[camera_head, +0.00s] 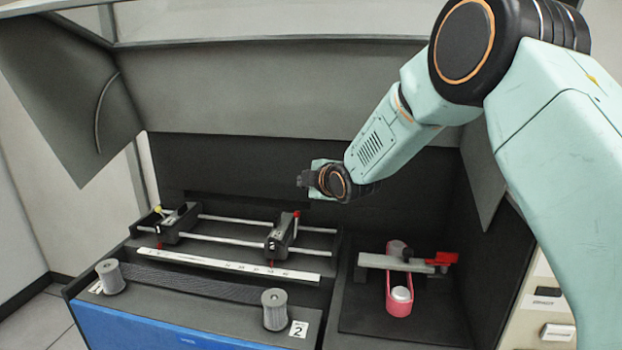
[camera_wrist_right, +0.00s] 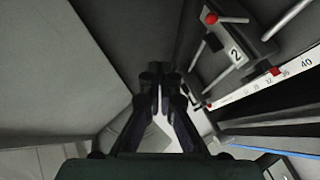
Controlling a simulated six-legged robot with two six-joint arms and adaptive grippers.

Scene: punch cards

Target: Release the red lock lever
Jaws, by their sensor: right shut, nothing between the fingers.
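A small red-tipped lever (camera_head: 296,213) stands on the right black carriage (camera_head: 280,236), which rides on two metal rails. In the right wrist view its red tip (camera_wrist_right: 211,18) shows beside the carriage marked 2 (camera_wrist_right: 235,55). Another red part (camera_head: 441,258) sits at the right end of a grey bar in the right-hand bay. I cannot tell from its shape whether it is a lever. My right gripper (camera_head: 304,180) is above and behind the carriage, apart from it. In the right wrist view its fingers (camera_wrist_right: 162,88) are shut and empty. My left gripper is not in view.
A second black carriage (camera_head: 175,222) with a yellow knob is at the left of the rails. A white scale strip (camera_head: 230,265) and a ribbon between two spools (camera_head: 274,309) lie in front. A dark back wall (camera_head: 240,165) is close behind my right gripper.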

